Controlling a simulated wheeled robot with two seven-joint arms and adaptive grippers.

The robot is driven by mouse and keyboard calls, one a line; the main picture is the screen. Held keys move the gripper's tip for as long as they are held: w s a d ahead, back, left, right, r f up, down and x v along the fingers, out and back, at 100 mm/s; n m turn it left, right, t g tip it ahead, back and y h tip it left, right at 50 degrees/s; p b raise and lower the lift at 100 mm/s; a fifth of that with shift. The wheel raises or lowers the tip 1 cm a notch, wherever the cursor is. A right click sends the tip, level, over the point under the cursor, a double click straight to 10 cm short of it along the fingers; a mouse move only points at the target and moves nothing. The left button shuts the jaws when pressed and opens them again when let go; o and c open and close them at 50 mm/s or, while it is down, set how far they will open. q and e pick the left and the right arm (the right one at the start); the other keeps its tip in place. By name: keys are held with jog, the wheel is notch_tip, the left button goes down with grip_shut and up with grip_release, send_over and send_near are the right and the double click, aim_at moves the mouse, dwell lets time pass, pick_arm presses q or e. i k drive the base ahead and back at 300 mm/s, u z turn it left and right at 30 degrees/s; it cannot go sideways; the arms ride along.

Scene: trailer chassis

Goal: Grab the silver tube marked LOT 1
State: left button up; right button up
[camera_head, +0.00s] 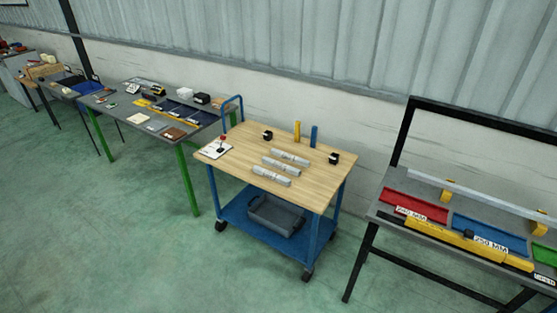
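Three silver tubes lie side by side on the wooden top of a blue cart (236,165) in the middle of the head view. The far tube (290,157) is at the back right, the middle tube (280,166) is just in front of it, and the near tube (271,176) is closest to the front. Each bears some dark marking, but it is too small to read, so I cannot tell which is LOT 1. Neither of my grippers is in view.
A bench with coloured trays (415,207) stands right, a green-legged table (118,119) left. The front floor is clear.

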aim_at(288, 157)
jog(key=u, duration=0.7)
jog(key=i, duration=0.75)
jog(key=u, duration=0.65)
jog(key=i, duration=0.7)
jog(key=z, duration=0.5)
jog(key=i, duration=0.7)
jog(key=z, duration=0.7)
